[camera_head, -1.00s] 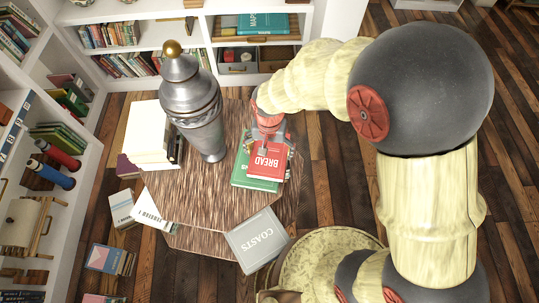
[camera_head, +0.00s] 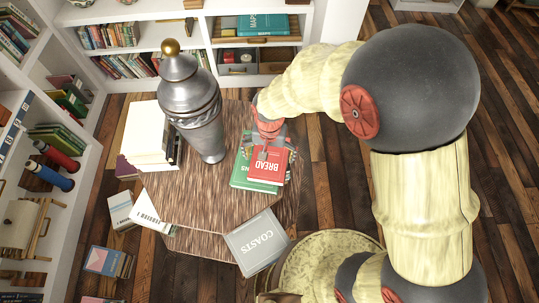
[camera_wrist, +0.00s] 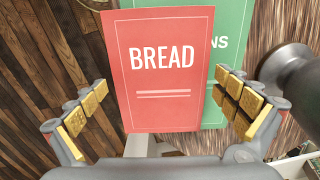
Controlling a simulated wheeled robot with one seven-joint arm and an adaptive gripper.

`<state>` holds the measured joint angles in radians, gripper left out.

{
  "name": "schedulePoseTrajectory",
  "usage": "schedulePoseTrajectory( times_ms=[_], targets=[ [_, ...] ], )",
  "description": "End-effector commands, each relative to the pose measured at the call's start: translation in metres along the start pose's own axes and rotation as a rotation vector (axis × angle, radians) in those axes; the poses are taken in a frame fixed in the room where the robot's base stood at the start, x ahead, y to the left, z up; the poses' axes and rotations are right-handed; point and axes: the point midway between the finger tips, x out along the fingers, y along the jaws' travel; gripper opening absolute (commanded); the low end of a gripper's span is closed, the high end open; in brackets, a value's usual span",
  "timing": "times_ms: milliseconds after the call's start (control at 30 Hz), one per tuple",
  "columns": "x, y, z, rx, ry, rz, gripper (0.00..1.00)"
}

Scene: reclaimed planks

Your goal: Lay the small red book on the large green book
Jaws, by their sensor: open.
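The small red book (camera_head: 262,172), titled BREAD, lies flat on the large green book (camera_head: 242,176), shifted to its right. The green cover shows at the left and along the upper left edge in the head view. In the wrist view the red book (camera_wrist: 160,95) covers much of the green book (camera_wrist: 232,35), which shows to the right. My gripper (camera_head: 266,146) is open over the upper part of the red book. Its padded fingers (camera_wrist: 165,90) stand apart on either side of the red book in the wrist view, with nothing held between them.
Both books lie on a wooden table (camera_head: 190,195). A tall metal urn (camera_head: 205,130) stands just left of them. A grey COASTS book (camera_head: 257,240) lies near the front edge. A pale stack (camera_head: 148,140) is at the back left. Shelves line the back and left.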

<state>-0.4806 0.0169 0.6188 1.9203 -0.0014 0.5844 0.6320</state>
Motion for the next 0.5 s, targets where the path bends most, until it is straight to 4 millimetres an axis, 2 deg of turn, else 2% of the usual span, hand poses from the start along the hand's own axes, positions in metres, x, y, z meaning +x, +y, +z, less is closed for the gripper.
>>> schedulePoseTrajectory(
  times_ms=[133,233,500],
  targets=[
    [-0.005,0.000,0.000,0.000,0.001,-0.001,1.00],
    [-0.018,-0.001,-0.001,0.000,0.002,-0.001,1.00],
    [-0.073,-0.001,-0.001,0.000,0.003,-0.002,1.00]
  ],
)
